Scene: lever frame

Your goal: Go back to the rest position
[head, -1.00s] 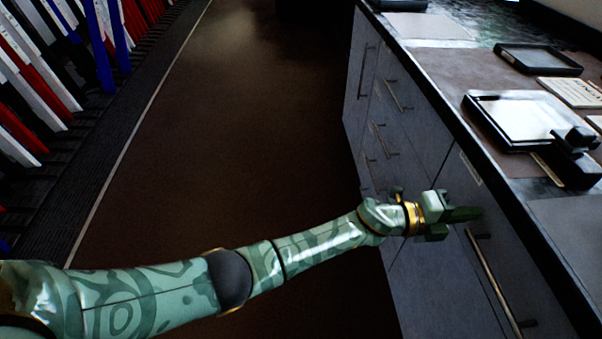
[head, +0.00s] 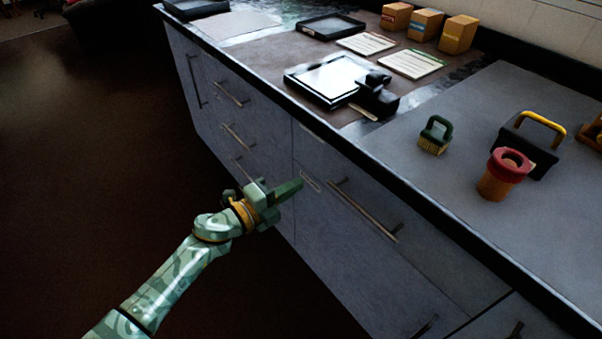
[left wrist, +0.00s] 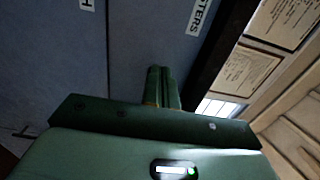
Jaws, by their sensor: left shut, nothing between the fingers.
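My left gripper (head: 290,190) is in front of the grey drawer cabinet (head: 312,230), near a drawer's long bar handle (head: 362,210). Its fingers are together and hold nothing. I cannot tell from the head view whether the fingertips touch the cabinet front. In the left wrist view the shut fingers (left wrist: 161,85) point up toward the cabinet front, which bears labels. My right gripper is in neither view.
The countertop carries a black-framed tray (head: 330,80), a green brush (head: 435,134), a red-topped orange cup (head: 503,173), a black caddy with a yellow handle (head: 527,145) and several small boxes (head: 458,34). The dark floor (head: 80,180) at the left is clear.

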